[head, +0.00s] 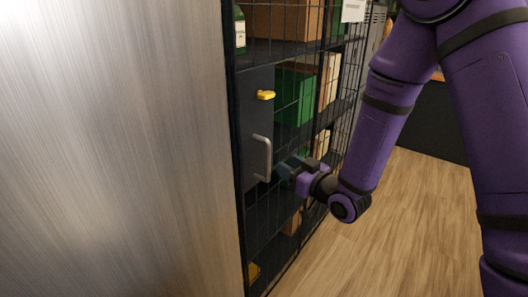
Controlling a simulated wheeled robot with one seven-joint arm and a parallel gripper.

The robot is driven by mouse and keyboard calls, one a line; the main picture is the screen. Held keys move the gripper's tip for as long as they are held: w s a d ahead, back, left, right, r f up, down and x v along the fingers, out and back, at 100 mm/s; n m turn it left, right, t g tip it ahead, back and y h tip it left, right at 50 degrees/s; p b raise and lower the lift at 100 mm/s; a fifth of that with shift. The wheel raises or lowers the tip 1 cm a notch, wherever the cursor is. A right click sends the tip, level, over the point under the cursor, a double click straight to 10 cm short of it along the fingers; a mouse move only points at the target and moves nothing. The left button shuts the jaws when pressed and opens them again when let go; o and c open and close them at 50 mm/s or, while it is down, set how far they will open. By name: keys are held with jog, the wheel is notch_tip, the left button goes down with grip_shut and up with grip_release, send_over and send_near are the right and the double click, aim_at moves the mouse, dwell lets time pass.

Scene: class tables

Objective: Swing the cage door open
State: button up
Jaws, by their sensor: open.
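The cage door (257,180) is a dark panel and wire mesh front on a shelved cage, and it looks shut. A grey bar handle (267,158) stands upright on the panel. A yellow latch piece (265,95) sits above the handle. My gripper (284,170) is open, just right of the handle and close to it. I cannot tell whether its fingers touch the handle or reach around it. The fingertips are small and dark against the mesh.
A large brushed metal surface (110,150) fills the left side. Green and brown boxes stand on shelves behind the mesh. A white paper sign (353,11) hangs at the top. Bare wooden floor (400,230) lies right of the cage, below my arm.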

aim_at(264, 151)
jog(key=x, duration=1)
jog(key=shift+w+a, duration=0.15)
grip_shut()
